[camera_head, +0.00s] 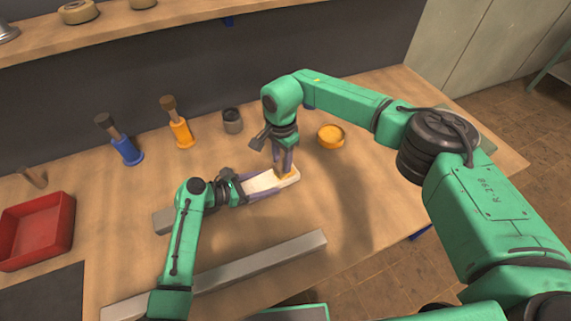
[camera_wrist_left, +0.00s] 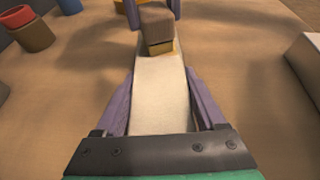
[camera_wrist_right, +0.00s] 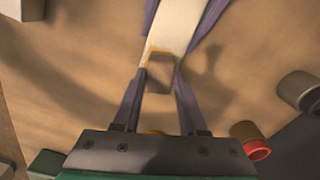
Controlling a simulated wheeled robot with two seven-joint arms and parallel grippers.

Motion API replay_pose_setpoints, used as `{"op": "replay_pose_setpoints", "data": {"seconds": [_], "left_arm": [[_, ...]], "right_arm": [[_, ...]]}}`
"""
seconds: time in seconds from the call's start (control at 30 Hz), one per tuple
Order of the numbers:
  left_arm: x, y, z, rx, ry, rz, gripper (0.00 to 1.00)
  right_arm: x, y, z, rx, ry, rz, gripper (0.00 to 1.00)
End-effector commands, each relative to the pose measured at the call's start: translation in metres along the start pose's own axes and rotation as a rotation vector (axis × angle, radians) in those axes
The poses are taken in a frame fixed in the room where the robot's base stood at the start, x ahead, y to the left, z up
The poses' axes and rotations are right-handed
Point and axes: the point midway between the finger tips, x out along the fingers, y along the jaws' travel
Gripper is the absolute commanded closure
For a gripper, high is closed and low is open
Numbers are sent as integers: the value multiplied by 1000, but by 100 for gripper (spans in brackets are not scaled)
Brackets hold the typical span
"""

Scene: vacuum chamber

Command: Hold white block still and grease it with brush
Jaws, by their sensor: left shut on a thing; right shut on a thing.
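The white block (camera_head: 259,183) lies on the wooden table, and my left gripper (camera_head: 241,188) is shut on its sides. In the left wrist view the block (camera_wrist_left: 161,95) runs forward between the purple fingers. My right gripper (camera_head: 283,165) is shut on the brush (camera_head: 285,175) and holds it over the block's far end. The brush (camera_wrist_left: 157,28) shows a brown handle and a yellowish lower part at the block's top surface in the left wrist view. In the right wrist view the brush (camera_wrist_right: 160,76) sits between the fingers; whether its bristles touch is hard to tell.
An orange round tin (camera_head: 330,135) stands right of my right gripper. A blue holder (camera_head: 127,152) and a yellow holder (camera_head: 181,134) with brown-handled tools, and a grey cup (camera_head: 232,121), stand behind. A red bin (camera_head: 37,230) is at left; a long grey bar (camera_head: 262,262) lies in front.

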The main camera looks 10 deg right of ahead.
Motion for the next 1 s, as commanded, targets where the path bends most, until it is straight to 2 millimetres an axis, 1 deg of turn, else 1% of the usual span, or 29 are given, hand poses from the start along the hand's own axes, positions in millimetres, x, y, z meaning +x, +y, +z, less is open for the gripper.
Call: {"op": "replay_pose_setpoints", "data": {"seconds": [0.2, 0.37, 0.4, 0.5, 1.0], "left_arm": [[0, 1, 0, 0, 0, 2, 100], [0, 1, 0, 0, 0, 2, 100], [0, 1, 0, 0, 0, 2, 100], [0, 1, 0, 0, 0, 2, 100], [0, 1, 0, 0, 0, 2, 100]], "right_arm": [[0, -20, -5, 0, 1, -1, 100], [0, -32, -8, 1, 1, 0, 100], [1, -30, -14, 2, 1, 0, 100], [0, -26, -21, -1, 0, 1, 100], [0, 19, -8, -2, 0, 1, 100]]}}
